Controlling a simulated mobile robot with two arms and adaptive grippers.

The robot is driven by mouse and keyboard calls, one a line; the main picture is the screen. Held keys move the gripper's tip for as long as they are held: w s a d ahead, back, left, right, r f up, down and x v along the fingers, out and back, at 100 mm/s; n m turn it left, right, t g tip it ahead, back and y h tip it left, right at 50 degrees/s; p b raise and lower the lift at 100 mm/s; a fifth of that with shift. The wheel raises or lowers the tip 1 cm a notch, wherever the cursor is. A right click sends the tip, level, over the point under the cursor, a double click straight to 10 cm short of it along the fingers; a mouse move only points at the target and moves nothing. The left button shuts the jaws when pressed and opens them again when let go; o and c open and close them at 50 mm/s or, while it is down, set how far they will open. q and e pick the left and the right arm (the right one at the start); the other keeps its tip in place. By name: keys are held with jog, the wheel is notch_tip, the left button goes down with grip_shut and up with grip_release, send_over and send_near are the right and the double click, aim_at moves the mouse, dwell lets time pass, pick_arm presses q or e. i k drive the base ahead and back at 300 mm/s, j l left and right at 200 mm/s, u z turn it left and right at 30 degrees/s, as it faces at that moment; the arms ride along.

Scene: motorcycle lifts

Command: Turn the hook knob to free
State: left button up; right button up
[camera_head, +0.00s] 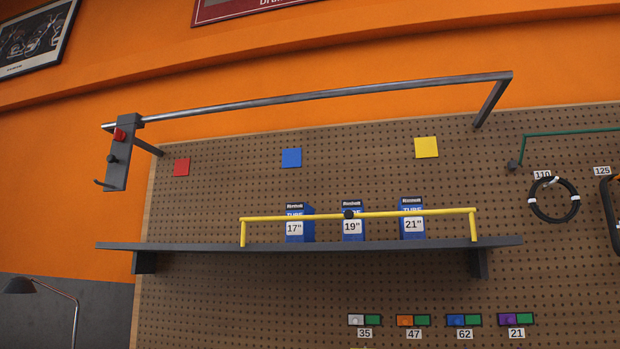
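A dark grey hook carriage (121,150) hangs at the left end of a metal rail (320,95). A red knob (119,134) sits on its upper part and a black knob (111,159) lower down. I cannot tell which of the two is the hook knob, or what setting either has. A small hook (102,183) sticks out to the left at the carriage's lower end. Neither of my grippers shows in the head view.
Red (181,167), blue (291,158) and yellow (426,147) squares mark the pegboard (230,190). A lamp (20,286) stands lower left.

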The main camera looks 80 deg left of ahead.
aim_at(119, 134)
jog(key=u, duration=3.85)
